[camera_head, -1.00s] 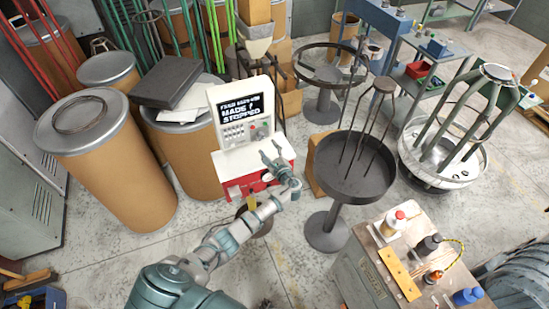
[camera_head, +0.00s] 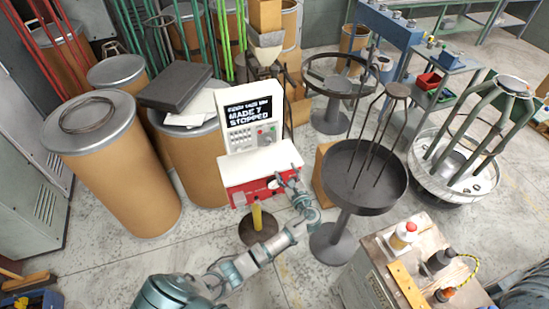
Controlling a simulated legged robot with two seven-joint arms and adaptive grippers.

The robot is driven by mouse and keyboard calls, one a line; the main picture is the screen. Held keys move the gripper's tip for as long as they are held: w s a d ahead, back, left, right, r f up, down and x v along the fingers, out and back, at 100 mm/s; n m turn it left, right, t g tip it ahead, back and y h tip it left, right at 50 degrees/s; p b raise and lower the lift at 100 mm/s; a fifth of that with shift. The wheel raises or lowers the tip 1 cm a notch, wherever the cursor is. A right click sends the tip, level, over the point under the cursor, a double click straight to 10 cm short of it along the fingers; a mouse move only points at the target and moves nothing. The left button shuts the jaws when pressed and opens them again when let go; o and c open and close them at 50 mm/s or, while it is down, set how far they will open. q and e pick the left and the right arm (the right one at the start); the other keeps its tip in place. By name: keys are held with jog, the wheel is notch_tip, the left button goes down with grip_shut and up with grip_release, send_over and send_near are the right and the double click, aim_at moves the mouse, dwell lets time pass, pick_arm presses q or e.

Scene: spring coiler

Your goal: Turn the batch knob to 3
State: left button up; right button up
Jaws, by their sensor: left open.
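The spring coiler (camera_head: 262,168) stands in the middle, with a white upright panel and a red lower front. Its dark screen (camera_head: 253,115) reads "MADE 7" and "STOPPED"; the line above is too small to read surely. Small controls, red and green among them, sit on the panel (camera_head: 266,133) below the screen. I cannot tell which is the batch knob or what it is set to. My left gripper (camera_head: 286,179) is open and empty, in front of the red lower front at its right side, below the panel controls. My right gripper is not in view.
A dark round tray on a stand (camera_head: 365,178) is close to the right of my left gripper. Cardboard drums (camera_head: 125,175) stand at the left. A cart with bottles (camera_head: 385,290) is at the lower right.

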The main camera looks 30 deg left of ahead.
pick_arm(q)
jog(key=s+f+m+b, duration=0.1)
jog(key=s+m+b, duration=0.1)
jog(key=m, duration=0.1)
send_near(270, 144)
jog(key=shift+m, duration=0.3)
jog(key=x, duration=1)
jog(key=shift+a+f, duration=0.1)
jog(key=shift+f, duration=0.25)
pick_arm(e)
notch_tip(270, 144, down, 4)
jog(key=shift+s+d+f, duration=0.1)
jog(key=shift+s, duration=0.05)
